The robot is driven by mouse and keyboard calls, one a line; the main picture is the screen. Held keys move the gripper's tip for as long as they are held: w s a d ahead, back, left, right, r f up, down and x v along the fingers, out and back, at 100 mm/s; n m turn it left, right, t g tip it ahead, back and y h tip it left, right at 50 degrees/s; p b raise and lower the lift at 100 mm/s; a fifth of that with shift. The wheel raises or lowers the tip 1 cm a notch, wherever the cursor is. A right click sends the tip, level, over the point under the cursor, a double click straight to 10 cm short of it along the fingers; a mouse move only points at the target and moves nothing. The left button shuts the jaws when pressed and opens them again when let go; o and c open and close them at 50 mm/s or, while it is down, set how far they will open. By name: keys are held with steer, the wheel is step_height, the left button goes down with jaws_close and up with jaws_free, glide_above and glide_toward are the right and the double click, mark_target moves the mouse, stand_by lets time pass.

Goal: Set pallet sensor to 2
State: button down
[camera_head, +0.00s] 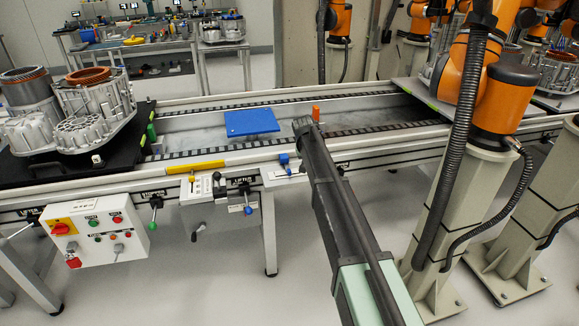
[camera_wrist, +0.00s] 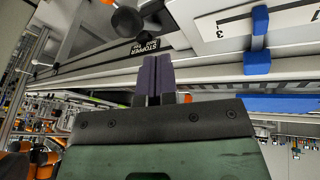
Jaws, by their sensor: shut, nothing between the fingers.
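A small blue slider (camera_head: 284,160) sits on a white scale plate (camera_head: 287,175) on the front side of the conveyor. In the wrist view the blue slider (camera_wrist: 258,42) straddles the white plate at upper right, with a 3 printed left of it; the mark under the slider is hidden. My gripper (camera_head: 302,124) is shut and empty; in the head view its tip shows up and right of the slider. In the wrist view my gripper's (camera_wrist: 158,78) dark fingers lie together, left of the slider and apart from it.
A blue plate (camera_head: 251,122) and an orange post (camera_head: 316,113) are on the conveyor. Lifter and stopper levers line its front, left of the slider. A black knob (camera_wrist: 128,21) and a STOPPER label show near my fingers. A control box (camera_head: 96,229) hangs at left.

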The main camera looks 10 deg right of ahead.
steer(key=d+y, duration=0.5)
steer(key=d, duration=0.3)
steer(key=a+n+y, duration=0.1)
steer(key=a+r+n+y, duration=0.1)
steer(key=a+n+y, duration=0.1)
steer(key=w+a+r+n+y, duration=0.1)
steer(key=n, duration=0.1)
steer(key=shift+a+t+y, duration=0.35)
steer(key=shift+t+y, duration=0.05)
steer(key=shift+n, duration=0.3)
steer(key=b, duration=0.8)
glide_toward(297, 174)
steer(key=w+f, duration=0.2)
steer(key=f, duration=0.1)
steer(key=w+f, duration=0.1)
steer(key=shift+w+a+f, duration=0.25)
steer(key=shift+f, duration=0.15)
steer(key=a, duration=0.3)
steer(key=shift+s+a+r, duration=0.1)
steer(key=shift+a, duration=0.7)
